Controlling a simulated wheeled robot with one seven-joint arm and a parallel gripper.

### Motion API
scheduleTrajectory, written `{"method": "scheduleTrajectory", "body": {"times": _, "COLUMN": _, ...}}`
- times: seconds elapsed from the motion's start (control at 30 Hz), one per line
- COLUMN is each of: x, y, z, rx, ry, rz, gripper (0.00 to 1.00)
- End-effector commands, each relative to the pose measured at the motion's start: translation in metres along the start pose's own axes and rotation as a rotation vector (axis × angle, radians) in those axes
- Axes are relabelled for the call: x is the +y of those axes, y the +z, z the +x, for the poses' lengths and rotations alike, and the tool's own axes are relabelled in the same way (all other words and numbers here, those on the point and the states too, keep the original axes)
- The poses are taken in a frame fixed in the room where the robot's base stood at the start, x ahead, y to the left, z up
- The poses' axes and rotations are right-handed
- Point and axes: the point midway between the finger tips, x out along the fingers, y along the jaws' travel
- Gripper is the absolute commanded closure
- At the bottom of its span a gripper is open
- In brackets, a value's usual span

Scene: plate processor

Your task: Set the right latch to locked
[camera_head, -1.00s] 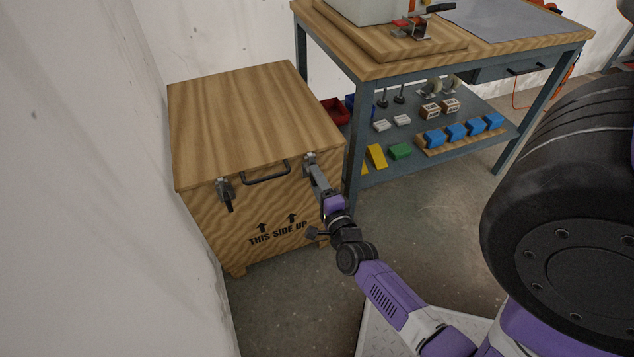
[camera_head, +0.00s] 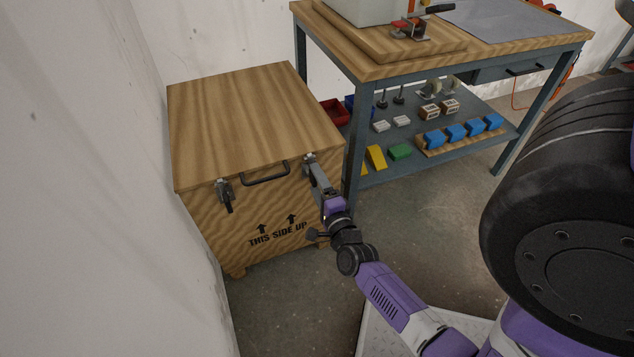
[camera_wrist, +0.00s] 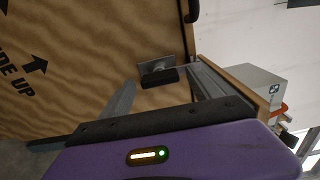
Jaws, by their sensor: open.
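The right latch (camera_head: 309,158) is a small metal fitting at the top front edge of the wooden crate (camera_head: 240,120), near its right corner. In the wrist view the latch (camera_wrist: 157,68) shows a pale plate and a dark bar between my fingers. My gripper (camera_head: 314,170) is at the latch, its fingers pointing at the crate front. In the wrist view my gripper (camera_wrist: 163,76) is open, one finger each side of the latch, with no clear grip on it. In the head view my fingers partly hide the latch, and its setting is hard to tell.
A black handle (camera_head: 266,173) and a left latch (camera_head: 226,194) with a dark lever hanging down sit on the same crate front. A workbench (camera_head: 400,65) with a loaded lower shelf stands close on the right. A white wall (camera_head: 90,150) is on the left.

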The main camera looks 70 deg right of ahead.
Motion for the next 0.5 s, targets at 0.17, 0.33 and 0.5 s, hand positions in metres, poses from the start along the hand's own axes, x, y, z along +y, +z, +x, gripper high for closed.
{"method": "scheduleTrajectory", "body": {"times": 0.17, "x": 0.000, "y": -0.001, "z": -0.023, "rx": -0.001, "ry": 0.005, "rz": -0.002, "gripper": 0.27}}
{"method": "scheduleTrajectory", "body": {"times": 0.33, "x": 0.000, "y": -0.001, "z": -0.051, "rx": 0.000, "ry": 0.004, "rz": -0.001, "gripper": 0.27}}
{"method": "scheduleTrajectory", "body": {"times": 0.5, "x": 0.000, "y": -0.001, "z": -0.070, "rx": 0.001, "ry": 0.002, "rz": 0.000, "gripper": 0.27}}
